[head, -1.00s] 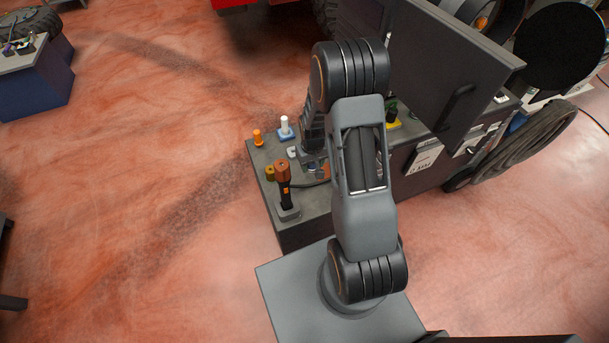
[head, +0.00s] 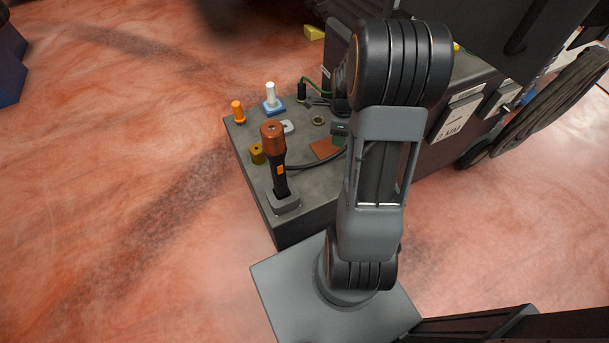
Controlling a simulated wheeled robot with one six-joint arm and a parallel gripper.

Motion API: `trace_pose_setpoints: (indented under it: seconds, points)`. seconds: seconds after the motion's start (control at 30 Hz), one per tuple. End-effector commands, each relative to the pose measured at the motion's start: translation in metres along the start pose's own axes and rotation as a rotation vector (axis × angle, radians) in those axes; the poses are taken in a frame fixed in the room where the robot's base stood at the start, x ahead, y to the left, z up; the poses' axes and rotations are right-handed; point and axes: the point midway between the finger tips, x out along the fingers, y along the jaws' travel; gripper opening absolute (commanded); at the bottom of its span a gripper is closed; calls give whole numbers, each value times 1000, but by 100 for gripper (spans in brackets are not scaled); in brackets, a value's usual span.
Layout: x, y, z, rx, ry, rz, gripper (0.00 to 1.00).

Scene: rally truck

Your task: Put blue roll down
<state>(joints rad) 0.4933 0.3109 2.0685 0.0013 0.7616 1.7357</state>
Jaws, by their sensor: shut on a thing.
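In the head view, my arm stands upright in the right half and bends at a large dark joint. My gripper's jaws cannot be made out; the arm's upper part hides that area. I cannot make out a blue roll. A white peg (head: 270,93) stands on a blue base (head: 273,108) at the bench's back left. It is upright and apart from my arm. The grey bench top (head: 240,138) lies left of and behind my arm.
A tall dark tool with a brown-orange head (head: 272,140) stands in a grey holder (head: 283,202) at the bench's near left. An orange peg (head: 238,111) and a small brass-coloured piece (head: 257,154) stand near the left edge.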

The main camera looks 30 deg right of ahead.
Motion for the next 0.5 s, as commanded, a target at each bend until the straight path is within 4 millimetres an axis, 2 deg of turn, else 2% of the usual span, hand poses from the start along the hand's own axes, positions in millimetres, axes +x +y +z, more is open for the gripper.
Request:
trace_pose_setpoints:
  seconds: [0.03, 0.2, 0.37, 0.5]
  points:
    - [19, 0, -7, 104, -1, -4, 7]
    - [30, 1, -23, 398, -1, -3, 7]
    - [35, 2, -30, 547, -1, -2, 7]
    - [43, 1, -18, 592, 0, 0, 7]
